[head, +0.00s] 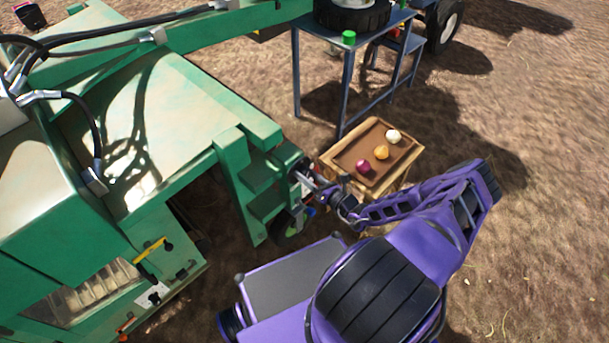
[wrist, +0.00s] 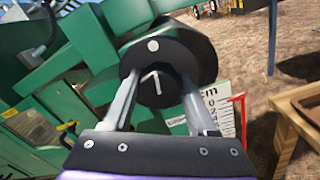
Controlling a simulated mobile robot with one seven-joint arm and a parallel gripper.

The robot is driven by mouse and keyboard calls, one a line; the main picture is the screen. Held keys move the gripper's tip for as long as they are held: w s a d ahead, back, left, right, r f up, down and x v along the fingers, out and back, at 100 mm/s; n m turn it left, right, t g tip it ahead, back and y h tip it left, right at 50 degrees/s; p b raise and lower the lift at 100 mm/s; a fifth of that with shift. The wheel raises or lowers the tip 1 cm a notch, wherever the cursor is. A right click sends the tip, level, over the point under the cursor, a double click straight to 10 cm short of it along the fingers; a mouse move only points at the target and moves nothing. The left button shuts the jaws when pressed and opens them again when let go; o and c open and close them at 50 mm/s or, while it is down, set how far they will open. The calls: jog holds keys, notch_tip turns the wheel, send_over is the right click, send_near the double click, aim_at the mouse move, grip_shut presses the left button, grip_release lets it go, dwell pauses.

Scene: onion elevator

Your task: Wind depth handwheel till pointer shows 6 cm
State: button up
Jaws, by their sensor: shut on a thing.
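The depth handwheel (wrist: 172,58) is a black round knob with a white dot and a white line on its face, on the green machine. My gripper (wrist: 158,88) has one finger on each side of the wheel and is shut on it. It also shows in the head view (head: 312,187), reaching the machine's side. A white scale plate (wrist: 222,112) marked cm stands right of the wheel, partly behind my right finger. The red pointer (wrist: 241,112) is at its right edge, its tip near the upper numbers; the exact reading is too small to tell.
A wooden crate stand (head: 338,160) with a white, a yellow and a purple onion stands just right of the wheel. A blue-grey metal table (head: 345,85) stands behind it. The green machine (head: 190,150) fills the left. Open soil lies to the right.

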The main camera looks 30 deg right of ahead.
jog(key=m+b, duration=0.2)
jog(key=m, duration=0.2)
jog(key=shift+f+m, duration=0.15)
jog(key=shift+m, duration=0.15)
jog(key=m+b, duration=0.2)
jog(key=m, duration=0.2)
jog(key=shift+d, duration=0.1)
jog(key=m+b, duration=0.1)
jog(key=m, duration=0.4)
jog(key=shift+f, duration=0.1)
jog(key=shift+m+b, duration=0.6)
jog(key=shift+m, duration=1.2)
jog(key=o, duration=1.4)
jog(key=shift+c, duration=0.2)
jog(key=v, duration=1.7)
jog(key=shift+s+p, duration=0.2)
jog(key=shift+p, duration=0.25)
